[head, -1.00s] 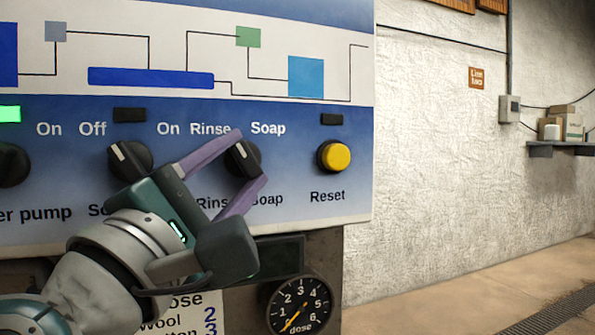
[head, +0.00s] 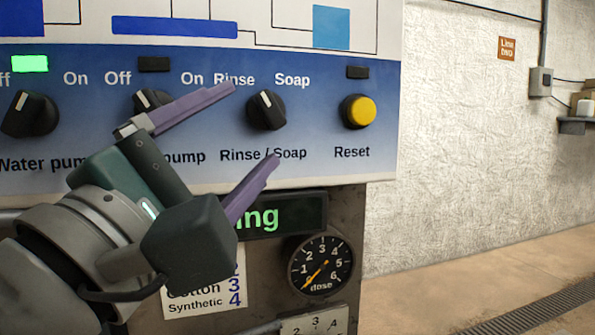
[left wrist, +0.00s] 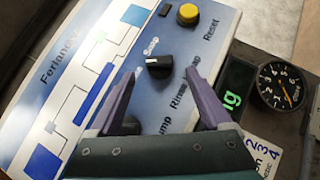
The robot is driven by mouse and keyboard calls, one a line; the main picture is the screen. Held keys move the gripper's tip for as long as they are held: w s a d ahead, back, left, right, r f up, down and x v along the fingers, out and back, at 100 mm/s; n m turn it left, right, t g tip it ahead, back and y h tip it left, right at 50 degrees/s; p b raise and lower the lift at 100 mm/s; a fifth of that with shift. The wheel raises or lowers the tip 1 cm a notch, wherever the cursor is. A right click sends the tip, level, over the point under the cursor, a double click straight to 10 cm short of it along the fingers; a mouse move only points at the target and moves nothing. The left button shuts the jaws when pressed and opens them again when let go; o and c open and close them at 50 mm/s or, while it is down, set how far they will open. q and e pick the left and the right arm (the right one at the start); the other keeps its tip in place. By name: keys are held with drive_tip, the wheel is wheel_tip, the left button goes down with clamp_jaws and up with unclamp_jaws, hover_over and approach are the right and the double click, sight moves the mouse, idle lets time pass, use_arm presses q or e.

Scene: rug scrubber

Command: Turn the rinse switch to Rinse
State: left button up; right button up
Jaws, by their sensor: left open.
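The rinse switch is a black round knob (head: 266,110) above the label "Rinse / Soap" on the blue and white panel (head: 330,165). In the left wrist view the knob (left wrist: 158,66) shows just beyond and between the fingertips. My left gripper (head: 254,122) is open and empty, with purple fingers spread on either side of the line to the knob. The fingers appear apart from it. The left wrist view also shows the gripper (left wrist: 162,73). My right gripper is in neither view.
A yellow Reset button (head: 358,111) is right of the knob. The pump knob (head: 150,101) is partly behind my upper finger; the water pump knob (head: 30,114) is farther left. Below are a partly hidden display (head: 282,214) with green letters and a dose dial (head: 320,265).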

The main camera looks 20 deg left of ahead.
use_arm(q)
drive_tip(key=shift+b+v, duration=0.85)
drive_tip(key=shift+v, duration=1.8)
